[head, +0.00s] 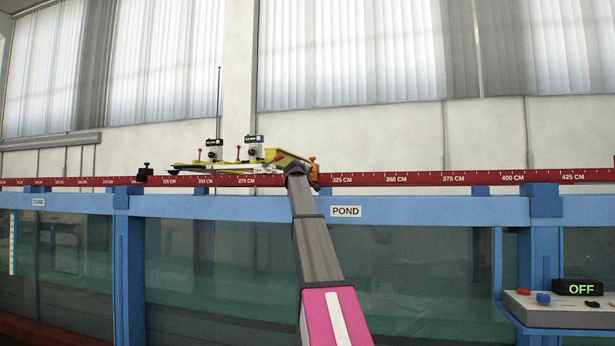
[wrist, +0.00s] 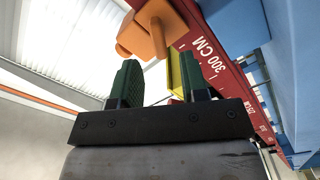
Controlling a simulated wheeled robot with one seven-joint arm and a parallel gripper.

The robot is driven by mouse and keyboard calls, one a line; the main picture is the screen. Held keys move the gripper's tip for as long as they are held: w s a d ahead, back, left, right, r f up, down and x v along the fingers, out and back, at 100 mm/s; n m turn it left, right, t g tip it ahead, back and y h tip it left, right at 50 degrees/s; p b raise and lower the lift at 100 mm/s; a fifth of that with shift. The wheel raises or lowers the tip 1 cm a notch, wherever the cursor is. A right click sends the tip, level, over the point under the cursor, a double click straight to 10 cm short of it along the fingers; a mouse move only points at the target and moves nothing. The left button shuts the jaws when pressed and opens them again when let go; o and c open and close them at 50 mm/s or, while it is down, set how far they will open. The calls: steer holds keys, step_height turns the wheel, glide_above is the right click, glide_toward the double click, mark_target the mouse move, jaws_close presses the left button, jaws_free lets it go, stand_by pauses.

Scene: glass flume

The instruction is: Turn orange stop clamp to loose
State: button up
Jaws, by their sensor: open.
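The orange stop clamp (head: 315,169) sits on the red scale rail (head: 450,178), just right of the yellow carriage. In the head view it is partly hidden behind the end of my arm. In the wrist view the orange clamp (wrist: 160,24) shows a rounded stem and a blocky part beside the rail near the 300 CM mark. My gripper (wrist: 160,78) is open, with its two green-padded fingers apart and the clamp's stem beyond the gap between them. Nothing is held. I cannot tell whether a finger touches the clamp.
The yellow carriage (head: 230,167) with gauges and red knobs stands on the rail to the left. A black clamp (head: 144,173) is farther left. A control box reading OFF (head: 577,287) is at lower right. Blue frame posts (head: 130,265) hold the glass walls below.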

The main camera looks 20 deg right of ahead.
steer(key=v, duration=0.5)
steer(key=shift+s+a, duration=0.15)
steer(key=shift+s, duration=0.05)
steer(key=s+a+f+m+g+y, duration=0.15)
steer(key=s+a+f, duration=0.25)
steer(key=f, duration=1.4)
steer(key=s+a+f+g+y, duration=0.2)
steer(key=s+a+f+g, duration=0.15)
steer(key=f, duration=1.35)
steer(key=s+a+f+m+g+y, duration=0.1)
steer(key=s+a+f+g+y, duration=0.2)
steer(key=f, duration=1.5)
steer(key=s+a+f+g+y, duration=0.1)
steer(key=s+a+f, duration=0.3)
steer(key=s+f, duration=0.6)
steer(key=s+a+f+m+g+y, duration=0.1)
steer(key=s+a+f+g, duration=0.2)
steer(key=s+f, duration=0.7)
steer(key=s+a+f+m+g+y, duration=0.1)
steer(key=s+a+f+g, duration=0.2)
steer(key=s+f, duration=0.7)
steer(key=s+a, duration=0.2)
steer(key=s, duration=0.2)
steer(key=shift+s+a+f, duration=0.15)
steer(key=shift+s+f, duration=0.1)
steer(key=shift+f, duration=0.15)
steer(key=shift+y, duration=0.25)
